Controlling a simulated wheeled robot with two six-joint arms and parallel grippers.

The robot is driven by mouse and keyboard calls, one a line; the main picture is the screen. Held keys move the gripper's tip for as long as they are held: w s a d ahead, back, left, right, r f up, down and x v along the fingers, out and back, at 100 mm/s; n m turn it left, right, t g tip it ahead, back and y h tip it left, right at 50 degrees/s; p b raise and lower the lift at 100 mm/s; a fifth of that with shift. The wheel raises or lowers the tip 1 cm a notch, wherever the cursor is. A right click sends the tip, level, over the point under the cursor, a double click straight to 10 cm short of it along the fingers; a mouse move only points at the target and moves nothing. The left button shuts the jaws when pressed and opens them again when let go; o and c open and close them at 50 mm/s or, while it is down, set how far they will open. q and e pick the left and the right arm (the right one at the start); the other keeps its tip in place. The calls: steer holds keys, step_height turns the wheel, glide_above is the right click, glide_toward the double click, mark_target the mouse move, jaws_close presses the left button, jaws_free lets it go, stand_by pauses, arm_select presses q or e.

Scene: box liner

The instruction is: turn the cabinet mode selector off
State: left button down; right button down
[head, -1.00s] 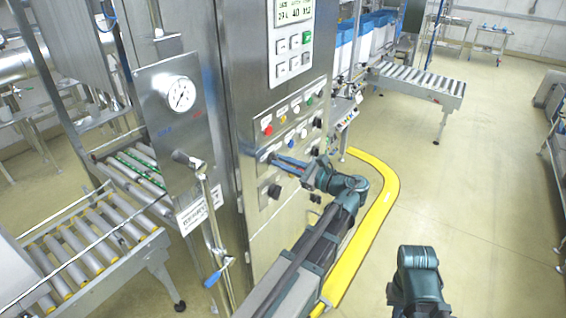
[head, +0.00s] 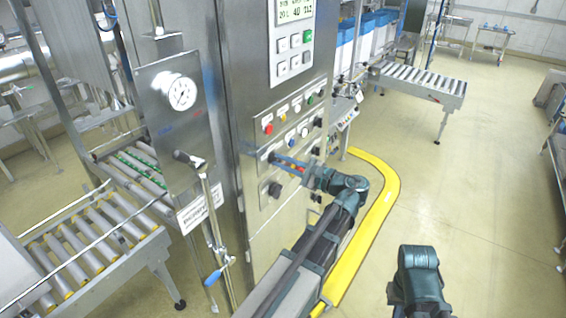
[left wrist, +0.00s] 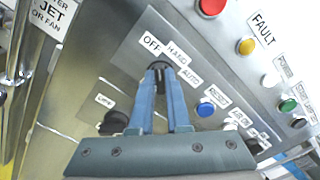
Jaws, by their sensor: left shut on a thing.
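The mode selector (left wrist: 159,65) is a dark round knob on the cabinet's steel panel, with OFF, HAND and AUTO labels around its upper side. My left gripper (left wrist: 158,74) is shut on this knob, with one blue finger on each side. The fingers hide much of it, and I cannot tell which label it points to. In the head view the left gripper (head: 274,158) reaches in from the right to the panel's left side. The OFF label (left wrist: 152,43) is at the upper left of the knob. My right arm is at the lower right, its fingers not visible.
Another dark knob (left wrist: 115,122) is close below the left fingers. A blue RESET button (left wrist: 206,108) and a red button (left wrist: 211,5) are to the right.

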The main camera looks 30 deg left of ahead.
arm_select(q)
steer(key=c, duration=0.9)
jaws_free()
steer(key=d, duration=0.9)
steer(key=s+d, duration=0.1)
steer(key=d, duration=0.3)
steer(key=shift+d, duration=0.4)
steer(key=s+a+f+n+g+h, duration=0.1)
steer(key=s+f+n+h, duration=0.3)
steer(key=f, duration=0.5)
steer(key=s+a+f+n+h, duration=0.1)
steer(key=s+a+f+h, duration=0.1)
steer(key=f+h, duration=0.6)
steer(key=s+d+f+h, duration=0.1)
steer(key=s+d+f, duration=0.1)
steer(key=d, duration=0.4)
steer(key=s+d+f+h+b, duration=0.1)
steer(key=s+d+f+h, duration=0.1)
steer(key=d, duration=0.4)
steer(key=s+d+f+n+h+b, duration=0.1)
steer(key=s+d+f, duration=0.2)
steer(key=s+d, duration=0.2)
steer(key=shift+d+f+h, duration=0.2)
steer(key=shift+d+h, duration=0.2)
steer(key=shift+d, duration=0.55)
